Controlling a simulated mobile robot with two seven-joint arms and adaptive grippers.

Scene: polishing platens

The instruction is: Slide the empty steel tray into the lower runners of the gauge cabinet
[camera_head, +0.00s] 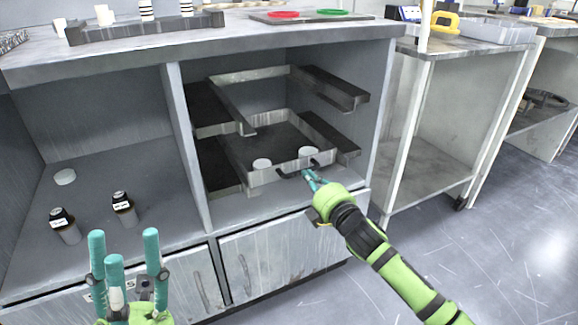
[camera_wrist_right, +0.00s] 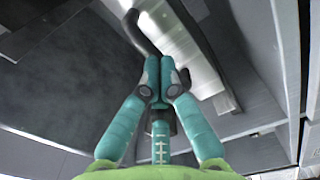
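The steel tray (camera_head: 272,177), with pale walls and a dark floor, sits low in the right bay of the gauge cabinet (camera_head: 374,120), between the lower runners; the right lower runner (camera_head: 330,137) shows beside it. Its black handle (camera_head: 290,172) is on the front wall. My right gripper (camera_head: 312,180) is at the handle; the right wrist view shows its fingers (camera_wrist_right: 165,85) closed around the dark handle bar (camera_wrist_right: 140,38). My left gripper (camera_head: 123,248) is open and empty.
The upper runners (camera_head: 332,88) hang above the tray. A rack (camera_head: 150,30) and coloured discs (camera_head: 284,14) stand on the cabinet top. Floor is clear at right.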

